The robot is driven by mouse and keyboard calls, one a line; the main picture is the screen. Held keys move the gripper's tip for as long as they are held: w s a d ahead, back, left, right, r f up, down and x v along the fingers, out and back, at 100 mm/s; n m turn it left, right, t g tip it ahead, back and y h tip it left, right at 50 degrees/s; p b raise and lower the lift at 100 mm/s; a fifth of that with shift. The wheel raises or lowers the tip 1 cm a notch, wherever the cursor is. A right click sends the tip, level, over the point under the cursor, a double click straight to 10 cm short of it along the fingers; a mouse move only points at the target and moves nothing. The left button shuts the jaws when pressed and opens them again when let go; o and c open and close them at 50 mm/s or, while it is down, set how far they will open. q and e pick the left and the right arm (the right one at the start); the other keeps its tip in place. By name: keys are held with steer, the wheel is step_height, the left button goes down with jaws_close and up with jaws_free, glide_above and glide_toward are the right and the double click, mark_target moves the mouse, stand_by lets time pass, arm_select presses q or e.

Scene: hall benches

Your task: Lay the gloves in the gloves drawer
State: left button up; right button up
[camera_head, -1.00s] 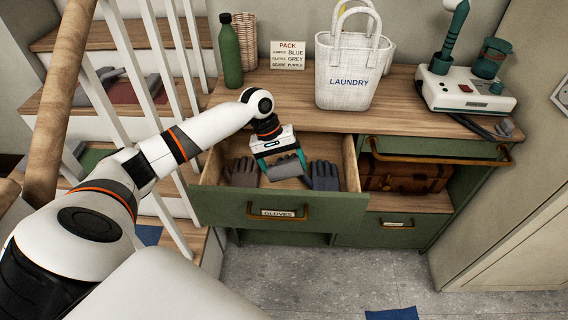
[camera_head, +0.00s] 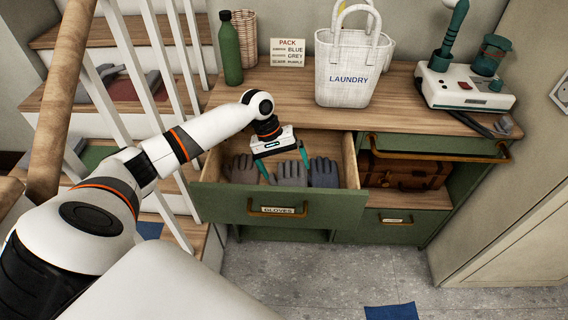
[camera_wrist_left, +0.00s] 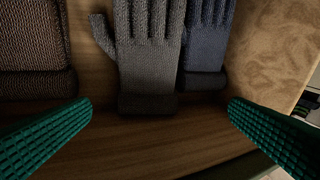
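The open gloves drawer (camera_head: 240,207), green-fronted and labelled GLOVES, holds three gloves side by side. A brownish glove (camera_head: 242,169) lies at the left, a grey glove (camera_head: 290,174) in the middle and a dark blue-grey glove (camera_head: 323,173) at the right. In the left wrist view the grey glove (camera_wrist_left: 148,55) lies flat on the wooden drawer floor, its cuff toward me. The blue glove (camera_wrist_left: 207,45) is close beside it. My left gripper (camera_head: 287,171) is open over the grey glove, its teal fingers wide apart and clear of it. My right gripper is not in view.
A white laundry bag (camera_head: 348,75), a green bottle (camera_head: 230,50), a PACK sign (camera_head: 288,52) and a white-and-green device (camera_head: 465,88) stand on the worktop. A brown suitcase (camera_head: 405,172) sits in the right compartment. Stairs with white balusters (camera_head: 150,60) rise at the left.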

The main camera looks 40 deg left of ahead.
arm_select(q)
steer(key=v, duration=1.3)
steer(key=shift+r+b, duration=0.2)
steer(key=shift+b, duration=0.1)
steer(key=shift+d+f, duration=0.1)
steer(key=shift+d, duration=0.1)
